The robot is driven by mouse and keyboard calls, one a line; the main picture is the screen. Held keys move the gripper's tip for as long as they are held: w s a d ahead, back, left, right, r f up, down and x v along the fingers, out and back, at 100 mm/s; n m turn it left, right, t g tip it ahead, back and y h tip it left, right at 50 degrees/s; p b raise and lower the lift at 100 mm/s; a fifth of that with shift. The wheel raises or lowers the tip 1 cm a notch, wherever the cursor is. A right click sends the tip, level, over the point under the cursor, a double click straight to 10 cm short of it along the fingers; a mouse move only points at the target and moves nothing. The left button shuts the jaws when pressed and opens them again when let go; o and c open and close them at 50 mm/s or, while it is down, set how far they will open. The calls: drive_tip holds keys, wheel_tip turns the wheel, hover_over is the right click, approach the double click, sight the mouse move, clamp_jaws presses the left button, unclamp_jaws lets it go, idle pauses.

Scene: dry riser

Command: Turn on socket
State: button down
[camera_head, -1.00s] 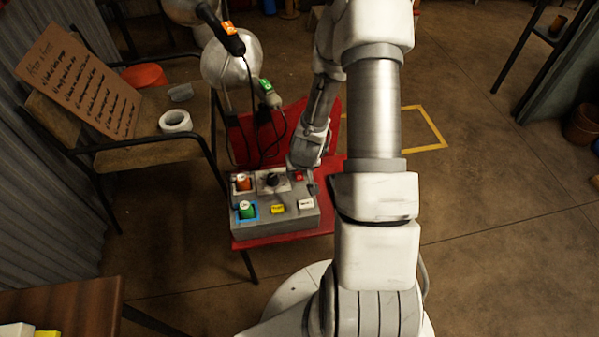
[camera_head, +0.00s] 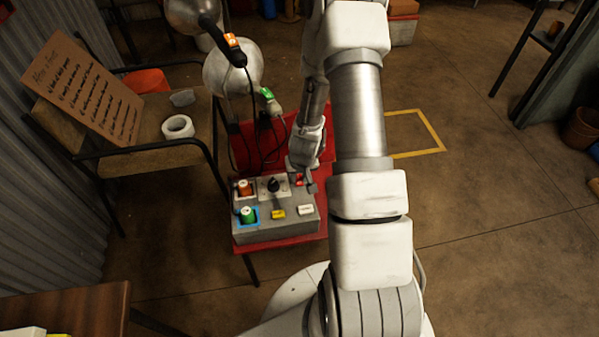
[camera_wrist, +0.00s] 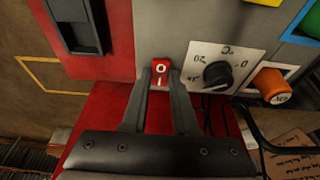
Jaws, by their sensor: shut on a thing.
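A grey control box (camera_head: 262,232) sits on a red chair seat. On its top a small red rocker switch (camera_wrist: 161,66) with white marks lies between my fingertips in the wrist view. The switch (camera_head: 299,178) is partly hidden by my gripper in the head view. My gripper (camera_wrist: 161,78) is shut on the red switch, pointing down at the box from its far right side. A black dial (camera_wrist: 217,75) on a white plate with numbers is beside the switch.
A chair at left holds a sign (camera_head: 85,90) and a tape roll (camera_head: 178,126).

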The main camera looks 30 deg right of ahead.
sight(299, 178)
drive_tip(key=p, duration=0.1)
drive_tip(key=g+p, duration=0.1)
drive_tip(key=p, duration=0.1)
drive_tip(key=shift+w+r+g+y, duration=0.25)
drive_tip(key=shift+g+y, duration=0.05)
drive_tip(key=shift+w+d+f+g+p, duration=0.1)
drive_tip(key=shift+w+f+g+p, duration=0.1)
drive_tip(key=shift+g+p, duration=0.65)
drive_tip(key=c, duration=0.7)
unclamp_jaws()
wheel_tip(299, 178, up, 17)
drive_tip(key=p, duration=0.5)
drive_tip(key=shift+r, duration=0.2)
